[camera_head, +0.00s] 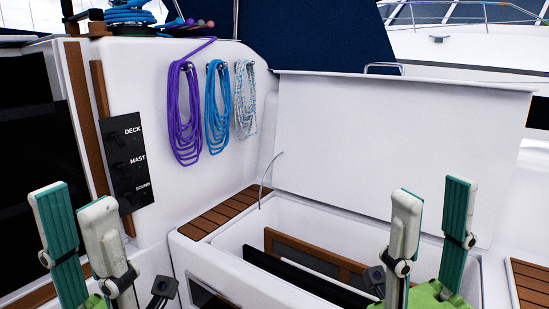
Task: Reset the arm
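My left gripper (78,215) is at the lower left of the head view. Its two fingers point up and stand apart, with nothing between them. My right gripper (432,215) is at the lower right, in front of the open locker. Its two fingers also point up with a wide gap and nothing held. The lower parts of both arms are cut off by the bottom edge of the picture.
An open locker (235,232) holds boards (312,252); its white lid (400,140) stands raised behind. Purple (184,115), blue (217,110) and white (245,100) ropes hang on the wall. A switch panel (127,165) is near my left gripper.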

